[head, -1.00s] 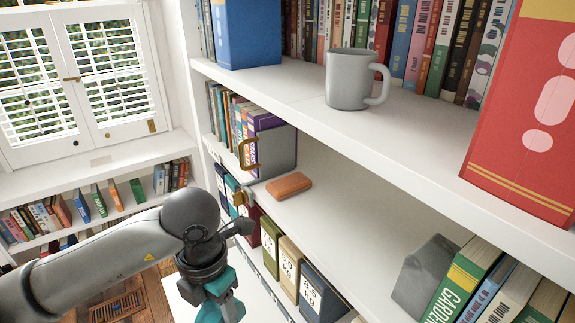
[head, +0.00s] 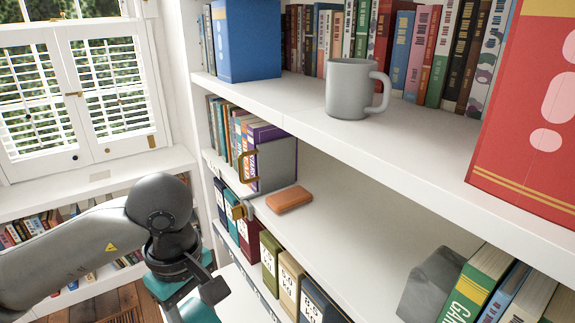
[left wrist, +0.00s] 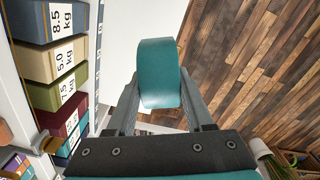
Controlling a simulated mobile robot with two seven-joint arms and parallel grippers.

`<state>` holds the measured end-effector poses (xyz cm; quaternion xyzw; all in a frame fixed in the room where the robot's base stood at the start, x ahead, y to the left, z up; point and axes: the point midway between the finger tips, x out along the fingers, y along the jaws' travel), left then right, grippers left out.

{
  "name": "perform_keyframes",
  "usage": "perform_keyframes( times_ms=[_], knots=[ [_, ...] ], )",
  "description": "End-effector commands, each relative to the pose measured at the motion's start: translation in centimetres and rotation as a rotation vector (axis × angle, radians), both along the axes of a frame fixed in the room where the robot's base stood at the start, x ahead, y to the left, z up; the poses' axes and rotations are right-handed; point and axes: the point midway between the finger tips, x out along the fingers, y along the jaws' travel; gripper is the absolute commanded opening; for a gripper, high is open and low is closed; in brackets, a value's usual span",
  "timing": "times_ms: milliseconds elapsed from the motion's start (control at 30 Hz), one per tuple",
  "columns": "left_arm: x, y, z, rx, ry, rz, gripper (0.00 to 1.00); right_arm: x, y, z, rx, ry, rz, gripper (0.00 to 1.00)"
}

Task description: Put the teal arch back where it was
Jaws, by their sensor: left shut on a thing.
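The teal arch (left wrist: 159,72) is in the left wrist view, its rounded side toward the camera. My left gripper (left wrist: 160,103) is shut on it, one finger on each side. The arch is held clear of the shelves, over a white surface and the wood floor. In the head view my left arm comes in at the lower left, and its fingers and the arch are below the picture. My right gripper is in neither current view.
The middle shelf (head: 345,215) has a wide clear stretch between an orange block (head: 289,199) and a grey angular block (head: 432,283). A grey mug (head: 350,88) stands on the upper shelf. Weight-labelled boxes (left wrist: 50,62) stand in a row left of my gripper.

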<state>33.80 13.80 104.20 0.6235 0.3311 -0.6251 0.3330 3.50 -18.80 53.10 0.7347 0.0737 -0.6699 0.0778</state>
Motion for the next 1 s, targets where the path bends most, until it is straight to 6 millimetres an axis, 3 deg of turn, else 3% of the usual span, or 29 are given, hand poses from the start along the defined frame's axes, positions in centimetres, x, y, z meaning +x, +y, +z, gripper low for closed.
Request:
perform_keyframes(
  times_ms=[500,700,1000],
  knots=[
    [-0.4,1.2,1.4,0.004,-0.005,-0.787,0.0,0.0,0.0,-1.1,0.0,0.0,0.0,1.0],
    [-0.5,1.4,1.7,0.002,-0.004,-0.943,0.0,0.0,0.0,-1.3,0.0,0.0,0.001,1.0],
    [-0.5,1.5,1.8,0.005,-0.005,-0.98,0.0,0.0,0.0,-1.3,0.0,0.001,0.0,1.0]
  ],
)
